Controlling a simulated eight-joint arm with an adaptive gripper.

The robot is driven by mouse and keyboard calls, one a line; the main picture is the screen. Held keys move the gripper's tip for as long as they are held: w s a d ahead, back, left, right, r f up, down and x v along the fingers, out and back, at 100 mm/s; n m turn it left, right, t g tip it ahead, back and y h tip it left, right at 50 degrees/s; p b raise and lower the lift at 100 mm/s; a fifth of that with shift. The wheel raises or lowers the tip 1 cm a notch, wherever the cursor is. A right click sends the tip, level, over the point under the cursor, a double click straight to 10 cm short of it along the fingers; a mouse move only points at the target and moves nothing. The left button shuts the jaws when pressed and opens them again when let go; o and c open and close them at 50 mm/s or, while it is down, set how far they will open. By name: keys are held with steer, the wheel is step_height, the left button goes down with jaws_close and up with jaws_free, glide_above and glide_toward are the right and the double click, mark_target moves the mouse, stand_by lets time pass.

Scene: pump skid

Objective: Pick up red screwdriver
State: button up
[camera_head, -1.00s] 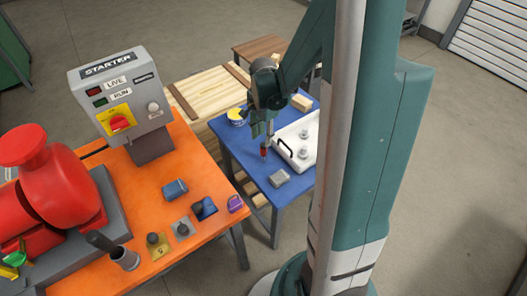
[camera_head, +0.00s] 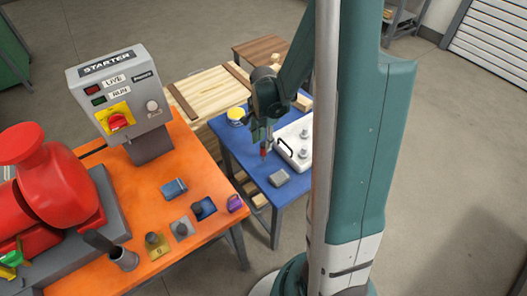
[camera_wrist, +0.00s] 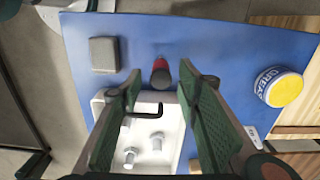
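The red screwdriver (camera_head: 264,151) is on the blue table (camera_head: 240,159), beside the white box with a black handle. In the wrist view its red handle with a dark end (camera_wrist: 160,73) shows between my two fingertips. My gripper (camera_head: 261,138) points down just above the screwdriver. In the wrist view my gripper (camera_wrist: 161,80) is open, with a gap between the green finger pads and the handle. I cannot tell whether the fingertips reach down to handle height. The screwdriver's shaft is not clearly visible.
The white box (camera_wrist: 172,145) with knobs and a handle lies under my fingers. A grey block (camera_wrist: 104,54) and a grease tub (camera_wrist: 279,87) stand on either side. The orange bench (camera_head: 185,215) with the starter panel (camera_head: 120,95) is at the left.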

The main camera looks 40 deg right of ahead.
mark_target(263, 144)
steer(key=shift+w+d+f+b, duration=0.1)
steer(key=shift+f+b, duration=0.3)
steer(key=shift+f, duration=1.5)
steer(key=c, duration=1)
